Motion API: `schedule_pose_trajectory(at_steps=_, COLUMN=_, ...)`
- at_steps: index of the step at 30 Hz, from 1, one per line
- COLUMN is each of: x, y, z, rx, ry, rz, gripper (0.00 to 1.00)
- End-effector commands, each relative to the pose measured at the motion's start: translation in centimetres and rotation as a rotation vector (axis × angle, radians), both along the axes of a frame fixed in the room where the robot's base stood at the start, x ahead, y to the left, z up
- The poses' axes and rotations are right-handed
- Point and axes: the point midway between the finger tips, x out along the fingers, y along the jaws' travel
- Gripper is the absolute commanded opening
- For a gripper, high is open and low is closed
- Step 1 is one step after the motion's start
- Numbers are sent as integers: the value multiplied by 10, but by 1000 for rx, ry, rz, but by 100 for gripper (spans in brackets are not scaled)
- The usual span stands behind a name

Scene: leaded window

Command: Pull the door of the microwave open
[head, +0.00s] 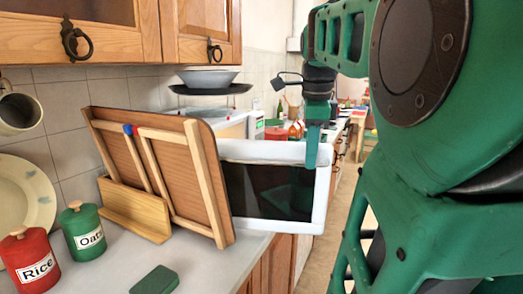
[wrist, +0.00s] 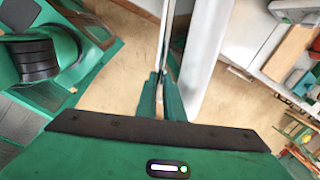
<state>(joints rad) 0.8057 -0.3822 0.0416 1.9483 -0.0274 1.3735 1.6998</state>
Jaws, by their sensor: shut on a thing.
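The white microwave door (head: 322,195), with its dark window, stands swung out from the microwave body and reaches past the counter's front edge. In the wrist view my fingers (wrist: 160,98) are shut on a thin bar, which looks like the door handle, beside the white door (wrist: 203,50). The grip itself is partly hidden in the head view.
A wooden rack (head: 212,180) leans on the counter left of the door. Red and green canisters (head: 82,232) and a green block (head: 155,280) are nearer. A bowl (head: 209,78) sits above the microwave. Bare floor (wrist: 130,70) lies under my gripper.

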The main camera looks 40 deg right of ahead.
Motion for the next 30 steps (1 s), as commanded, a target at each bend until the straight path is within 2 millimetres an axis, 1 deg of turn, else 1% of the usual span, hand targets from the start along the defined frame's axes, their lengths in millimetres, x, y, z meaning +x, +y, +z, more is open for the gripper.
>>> schedule_pose_trajectory(at_steps=1, x=-1, y=3, z=4, rx=-8, ry=-8, rz=-8, gripper=0)
schedule_pose_trajectory(at_steps=6, x=-3, y=7, z=4, rx=-8, ry=-8, rz=-24, gripper=0)
schedule_pose_trajectory(at_steps=16, x=-3, y=7, z=5, rx=-9, ry=-9, rz=-25, gripper=0)
schedule_pose_trajectory(at_steps=17, x=-3, y=7, z=5, rx=-9, ry=-9, rz=-25, gripper=15)
schedule_pose_trajectory(at_steps=18, x=-3, y=7, z=4, rx=-9, ry=-9, rz=-25, gripper=24)
schedule_pose_trajectory(at_steps=19, x=-3, y=7, z=4, rx=-9, ry=-8, rz=-25, gripper=26)
schedule_pose_trajectory(at_steps=27, x=-4, y=8, z=3, rx=-5, ry=-4, rz=-25, gripper=26)
schedule_pose_trajectory(at_steps=30, x=-4, y=8, z=7, rx=-5, ry=-4, rz=-25, gripper=26)
